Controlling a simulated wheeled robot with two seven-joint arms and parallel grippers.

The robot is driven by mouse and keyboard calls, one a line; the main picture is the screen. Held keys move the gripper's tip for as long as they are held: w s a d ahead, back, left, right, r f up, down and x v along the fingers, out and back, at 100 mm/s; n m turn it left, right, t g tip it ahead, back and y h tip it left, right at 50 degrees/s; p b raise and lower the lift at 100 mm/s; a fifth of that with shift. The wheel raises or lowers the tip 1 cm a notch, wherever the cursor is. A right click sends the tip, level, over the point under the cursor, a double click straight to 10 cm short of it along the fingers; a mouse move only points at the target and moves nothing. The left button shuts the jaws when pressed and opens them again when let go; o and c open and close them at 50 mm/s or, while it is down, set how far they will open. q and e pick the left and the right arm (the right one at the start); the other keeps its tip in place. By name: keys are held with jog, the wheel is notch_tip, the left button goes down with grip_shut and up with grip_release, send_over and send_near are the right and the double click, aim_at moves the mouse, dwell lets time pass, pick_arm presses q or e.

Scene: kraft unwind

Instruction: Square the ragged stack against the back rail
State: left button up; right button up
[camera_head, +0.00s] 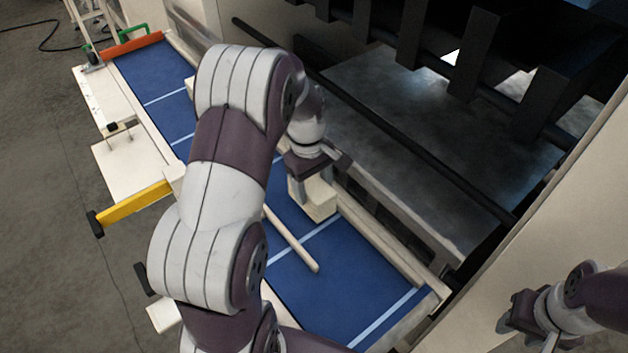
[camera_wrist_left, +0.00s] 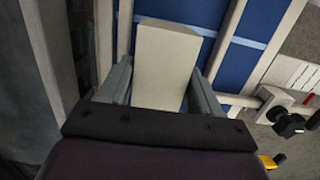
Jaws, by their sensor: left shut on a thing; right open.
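A pale cream block (camera_head: 318,198), perhaps the stack, stands on the blue bed (camera_head: 345,290) close to the pale back rail (camera_head: 385,245). Separate sheets cannot be made out in it. My left gripper (camera_head: 306,178) is above the block and shut on it. In the left wrist view the block (camera_wrist_left: 166,60) sits between the two grey fingers (camera_wrist_left: 160,90), its far end over the blue bed. Whether it touches the rail is unclear. My right gripper (camera_head: 518,318) is open and empty, at the lower right, away from the bed.
A thin pale strip (camera_head: 292,240) lies along the bed, left of the block. A yellow bar (camera_head: 135,205) juts from the bed's left side. An orange bar (camera_head: 132,46) crosses its far end. A dark slatted machine (camera_head: 470,60) overhangs the right.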

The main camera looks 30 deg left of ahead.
aim_at(310, 182)
pick_arm(q)
jog(key=o, duration=1.2)
jog(key=shift+f, duration=0.65)
pick_arm(e)
jog(key=shift+f, duration=0.65)
pick_arm(q)
jog(key=r+p, duration=0.5)
jog(key=r, duration=0.1)
jog(key=r+p, duration=0.3)
jog(key=shift+w+a+r+p, duration=0.2)
jog(key=shift+a+p, duration=0.1)
jog(key=shift+a, duration=0.1)
jog(key=shift+f, duration=0.1)
pick_arm(e)
notch_tip(310, 182, up, 8)
jog(key=shift+w+r, duration=0.15)
jog(key=shift+r, duration=0.05)
pick_arm(q)
jog(key=shift+a, duration=0.1)
